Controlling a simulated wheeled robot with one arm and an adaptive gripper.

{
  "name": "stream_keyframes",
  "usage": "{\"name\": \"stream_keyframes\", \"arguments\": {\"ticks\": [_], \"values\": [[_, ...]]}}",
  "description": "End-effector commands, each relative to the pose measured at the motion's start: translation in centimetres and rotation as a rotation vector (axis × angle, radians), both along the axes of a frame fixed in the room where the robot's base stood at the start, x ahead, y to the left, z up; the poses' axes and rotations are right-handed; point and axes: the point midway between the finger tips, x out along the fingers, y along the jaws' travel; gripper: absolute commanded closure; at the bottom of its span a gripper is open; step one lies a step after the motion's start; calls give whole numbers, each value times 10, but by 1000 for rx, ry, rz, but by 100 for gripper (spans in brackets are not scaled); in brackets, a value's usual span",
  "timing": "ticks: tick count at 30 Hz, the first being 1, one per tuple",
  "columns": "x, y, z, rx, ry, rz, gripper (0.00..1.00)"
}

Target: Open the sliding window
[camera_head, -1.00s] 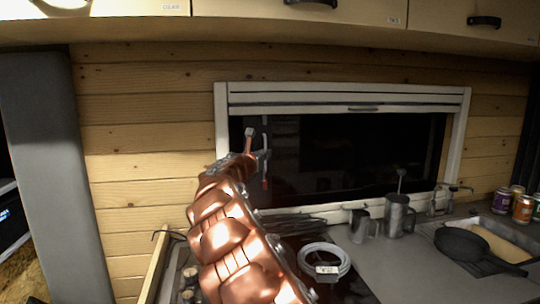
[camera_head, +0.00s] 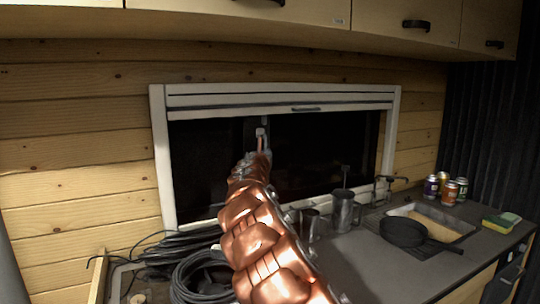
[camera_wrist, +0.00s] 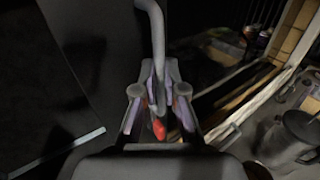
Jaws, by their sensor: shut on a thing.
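The sliding window is set in the wood wall behind the counter, with a white frame (camera_head: 158,160) and dark glass (camera_head: 205,155). A pale vertical strip shows near mid-width, beside my gripper (camera_head: 262,143). In the wrist view, a grey curved handle (camera_wrist: 153,25) runs down between the fingers of my gripper (camera_wrist: 159,78), which is shut on it. A red part (camera_wrist: 158,128) shows between the fingers. A dark flat pane lies to the left there. In the head view my arm hides part of the lower frame, and the handle is hard to make out.
Metal jugs (camera_head: 343,212) stand on the counter right of my arm, close to the window. A frying pan (camera_head: 403,232), several cans (camera_head: 450,191) and a sponge (camera_head: 497,222) are further right. Coiled black cables (camera_head: 200,275) lie left of my arm. Cabinets (camera_head: 385,18) overhang above.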

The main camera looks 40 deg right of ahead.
Motion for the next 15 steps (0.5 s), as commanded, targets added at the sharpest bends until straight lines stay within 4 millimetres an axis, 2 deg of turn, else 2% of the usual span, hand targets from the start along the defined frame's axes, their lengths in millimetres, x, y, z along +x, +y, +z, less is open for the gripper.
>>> {"name": "stream_keyframes", "arguments": {"ticks": [8, 9, 11, 15], "values": [[-1, -3, -2, 2, 1, -5, 100], [-1, -3, -2, 2, 1, -5, 89], [-1, -3, -2, 1, 1, -5, 82], [-1, -2, -1, 1, 1, -3, 80]]}}
